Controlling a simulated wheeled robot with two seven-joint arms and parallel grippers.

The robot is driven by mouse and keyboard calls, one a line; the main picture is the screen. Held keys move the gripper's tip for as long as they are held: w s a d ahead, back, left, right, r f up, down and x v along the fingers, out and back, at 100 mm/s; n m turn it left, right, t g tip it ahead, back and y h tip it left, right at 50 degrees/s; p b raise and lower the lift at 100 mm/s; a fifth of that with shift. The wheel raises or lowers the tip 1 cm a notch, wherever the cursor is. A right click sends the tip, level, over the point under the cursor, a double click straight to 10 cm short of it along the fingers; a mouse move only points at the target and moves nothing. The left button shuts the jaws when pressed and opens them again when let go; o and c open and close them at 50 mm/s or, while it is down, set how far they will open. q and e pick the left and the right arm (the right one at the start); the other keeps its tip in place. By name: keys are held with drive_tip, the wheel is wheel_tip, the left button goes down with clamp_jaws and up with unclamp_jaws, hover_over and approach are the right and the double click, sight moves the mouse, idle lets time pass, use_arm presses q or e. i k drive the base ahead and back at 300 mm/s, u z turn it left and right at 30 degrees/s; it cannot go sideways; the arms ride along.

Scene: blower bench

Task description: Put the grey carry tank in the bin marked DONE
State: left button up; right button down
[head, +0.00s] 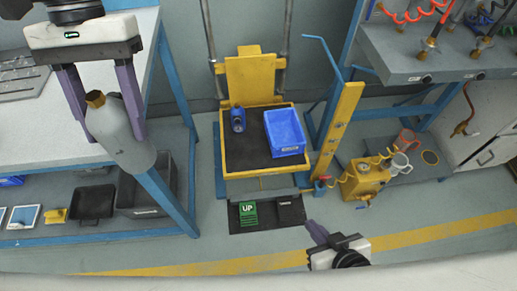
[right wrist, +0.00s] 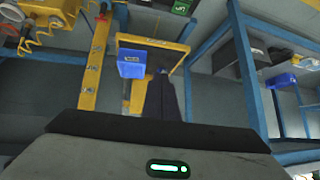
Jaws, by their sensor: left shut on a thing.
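The grey carry tank (head: 122,135) is a rounded grey cylinder with a brownish cap, tilted at the upper left of the head view. My left gripper (head: 108,112) is shut on it, one purple finger on each side near the cap. The tank hangs in front of the bench's right edge. My right gripper (head: 317,233) is low in the head view, away from the tank; its fingers (right wrist: 168,98) look together and empty in the right wrist view. I can read no DONE mark on any bin.
A yellow lift platform (head: 235,168) carries a blue bin (head: 285,132) and a small blue bottle (head: 237,118). Its green UP pedal (head: 248,213) is in front. A dark grey bin (head: 140,200) is under the left bench. A yellow unit (head: 365,180) stands at right.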

sight(283, 137)
drive_tip(key=z, duration=0.35)
drive_tip(key=k, duration=0.8)
drive_tip(key=z, duration=1.15)
drive_tip(key=i, duration=1.15)
drive_tip(key=u, duration=0.5)
drive_tip(key=i, duration=0.85)
drive_tip(key=u, duration=0.65)
